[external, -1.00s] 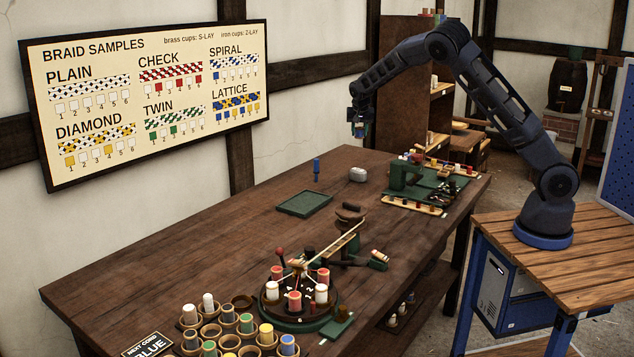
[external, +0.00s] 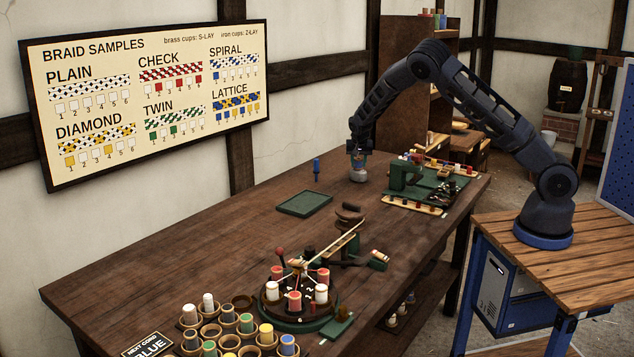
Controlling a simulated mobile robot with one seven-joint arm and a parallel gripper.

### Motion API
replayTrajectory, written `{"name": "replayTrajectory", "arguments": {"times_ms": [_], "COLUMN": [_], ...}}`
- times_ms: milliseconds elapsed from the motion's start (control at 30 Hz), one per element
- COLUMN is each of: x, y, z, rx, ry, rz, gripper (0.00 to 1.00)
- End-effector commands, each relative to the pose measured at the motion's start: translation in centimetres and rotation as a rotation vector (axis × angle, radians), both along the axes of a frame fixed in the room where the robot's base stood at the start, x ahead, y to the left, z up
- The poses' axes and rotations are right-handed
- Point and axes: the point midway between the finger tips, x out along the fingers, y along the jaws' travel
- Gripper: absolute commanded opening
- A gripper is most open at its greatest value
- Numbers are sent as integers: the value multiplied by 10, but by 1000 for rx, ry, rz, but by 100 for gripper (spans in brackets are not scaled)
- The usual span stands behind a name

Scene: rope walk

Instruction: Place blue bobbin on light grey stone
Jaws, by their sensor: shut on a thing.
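The light grey stone (external: 358,175) lies on the workbench near its back edge, left of the green machine. My gripper (external: 357,153) points straight down directly above the stone. It is shut on the blue bobbin (external: 357,161), which is small and mostly covered by the fingers. The bobbin's lower end is at or just above the top of the stone; I cannot tell whether they touch.
A blue upright peg-like piece (external: 317,168) stands to the left, behind a flat green tray (external: 305,204). A green machine (external: 405,178) with small spools is close on the right. A braiding stand (external: 300,305) and cups of bobbins (external: 228,320) fill the bench front.

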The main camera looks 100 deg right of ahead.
Motion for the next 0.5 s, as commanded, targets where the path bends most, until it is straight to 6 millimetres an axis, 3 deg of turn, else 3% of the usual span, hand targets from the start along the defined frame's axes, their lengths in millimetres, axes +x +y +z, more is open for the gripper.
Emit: {"name": "replayTrajectory", "arguments": {"times_ms": [400, 433, 500], "x": [0, 0, 0], "y": [0, 0, 0], "z": [-6, -6, -6], "rx": [0, 0, 0], "ry": [-1, -1, -1], "rz": [-1, -1, -1], "gripper": [15, 41, 54]}}
